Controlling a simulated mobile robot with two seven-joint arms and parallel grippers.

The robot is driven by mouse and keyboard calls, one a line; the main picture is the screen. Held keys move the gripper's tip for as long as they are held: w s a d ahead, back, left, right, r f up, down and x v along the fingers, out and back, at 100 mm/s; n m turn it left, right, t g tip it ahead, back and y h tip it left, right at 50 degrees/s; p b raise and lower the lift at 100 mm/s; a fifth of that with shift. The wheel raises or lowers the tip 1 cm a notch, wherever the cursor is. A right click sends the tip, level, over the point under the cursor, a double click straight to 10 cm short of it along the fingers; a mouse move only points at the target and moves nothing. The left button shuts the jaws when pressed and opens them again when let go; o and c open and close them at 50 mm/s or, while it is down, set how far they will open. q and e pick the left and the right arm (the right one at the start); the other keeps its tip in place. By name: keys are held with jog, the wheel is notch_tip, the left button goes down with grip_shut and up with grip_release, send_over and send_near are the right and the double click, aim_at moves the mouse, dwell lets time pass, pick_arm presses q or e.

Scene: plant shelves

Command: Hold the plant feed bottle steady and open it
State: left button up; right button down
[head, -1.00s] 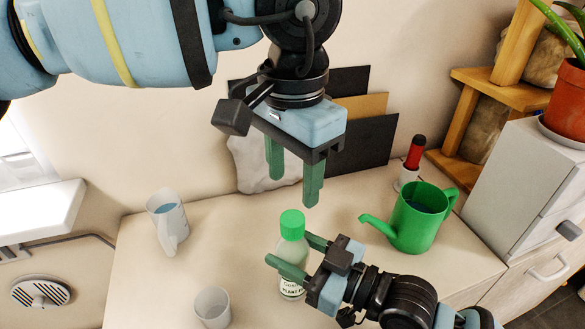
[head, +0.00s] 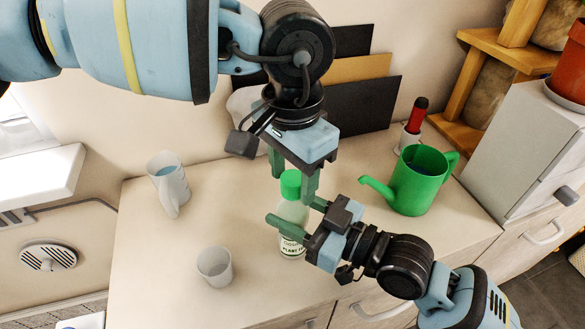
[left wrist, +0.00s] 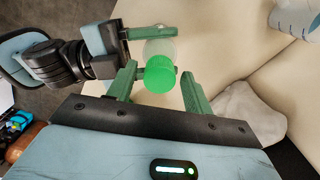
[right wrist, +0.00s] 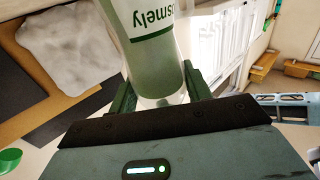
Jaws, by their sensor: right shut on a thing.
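The plant feed bottle (head: 292,226) stands upright on the table, a translucent body with a green cap (head: 290,183). My right gripper (head: 295,212) is shut on the bottle's body from the right; the right wrist view shows the bottle (right wrist: 152,60) between its fingers. My left gripper (head: 293,177) is open and points down, its fingertips at cap height. In the left wrist view the cap (left wrist: 160,74) lies between the left fingers (left wrist: 158,85), with gaps on both sides. One left finger partly covers the cap in the head view.
A white mug (head: 214,266) stands left of the bottle, and a jug with water (head: 168,183) is farther back. A green watering can (head: 415,180) is to the right, close to my right arm. Dark boards (head: 360,108) and a pale stone (left wrist: 252,112) are behind.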

pick_arm(q)
jog(key=c, duration=1)
jog(key=n, duration=0.6)
jog(key=shift+n, duration=0.4)
jog(key=n, duration=1)
jog(key=shift+n, duration=0.4)
jog(key=n, duration=0.9)
jog(key=shift+r, duration=0.1)
jog(key=n, duration=2.7)
jog(key=shift+r, duration=0.1)
